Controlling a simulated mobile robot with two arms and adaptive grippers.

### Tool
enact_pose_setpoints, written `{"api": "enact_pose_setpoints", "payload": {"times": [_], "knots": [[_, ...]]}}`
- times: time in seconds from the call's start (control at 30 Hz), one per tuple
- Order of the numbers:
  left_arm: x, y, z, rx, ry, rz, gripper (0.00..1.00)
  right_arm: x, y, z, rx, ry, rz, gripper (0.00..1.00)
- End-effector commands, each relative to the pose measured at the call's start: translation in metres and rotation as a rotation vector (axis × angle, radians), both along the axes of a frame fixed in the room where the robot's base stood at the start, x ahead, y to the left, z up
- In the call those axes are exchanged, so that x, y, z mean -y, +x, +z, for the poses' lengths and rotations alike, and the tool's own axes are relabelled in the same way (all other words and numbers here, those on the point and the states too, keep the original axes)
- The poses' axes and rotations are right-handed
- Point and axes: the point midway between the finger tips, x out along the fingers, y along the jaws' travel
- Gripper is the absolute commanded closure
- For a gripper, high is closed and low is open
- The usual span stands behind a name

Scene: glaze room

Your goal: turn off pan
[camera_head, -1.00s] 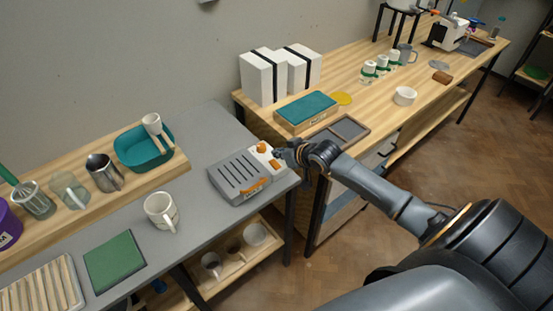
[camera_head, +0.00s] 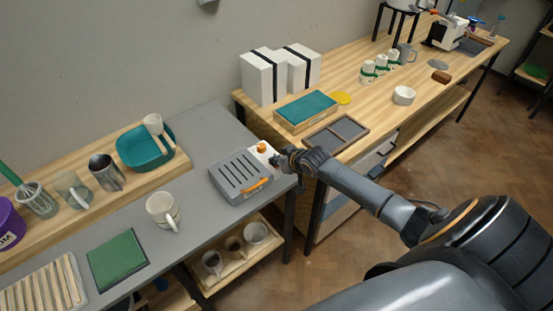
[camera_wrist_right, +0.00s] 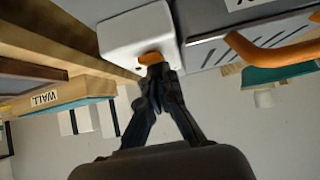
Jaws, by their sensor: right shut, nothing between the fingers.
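The pan is a grey slotted appliance (camera_head: 238,177) with an orange handle (camera_head: 256,184) and a white control panel (camera_head: 258,157) at the right end of the grey counter. One orange knob (camera_head: 261,147) shows on the panel in the head view. My right gripper (camera_head: 277,159) is shut and empty at the panel's right side, covering part of it. In the wrist view, the shut fingertips (camera_wrist_right: 157,73) are right at an orange knob (camera_wrist_right: 150,58) on the white panel (camera_wrist_right: 137,32); I cannot tell whether they touch it. My left gripper is not in view.
A white mug (camera_head: 162,209) and a green mat (camera_head: 117,261) are on the grey counter (camera_head: 195,165). A wooden table to the right holds a teal-topped box (camera_head: 306,108) and a dark tray (camera_head: 335,135). Cups stand on a shelf below (camera_head: 224,271).

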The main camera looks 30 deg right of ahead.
Motion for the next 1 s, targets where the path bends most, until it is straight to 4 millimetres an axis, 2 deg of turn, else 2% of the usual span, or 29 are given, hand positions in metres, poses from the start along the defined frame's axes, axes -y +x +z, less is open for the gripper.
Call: {"api": "enact_pose_setpoints", "payload": {"times": [0.83,1.0], "knots": [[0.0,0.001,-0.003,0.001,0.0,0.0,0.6,-0.001,0.014,0.004,-0.002,-0.001,0.001,1.0],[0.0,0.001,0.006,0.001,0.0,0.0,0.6,-0.002,0.016,0.014,0.0,0.0,0.0,1.0]]}}
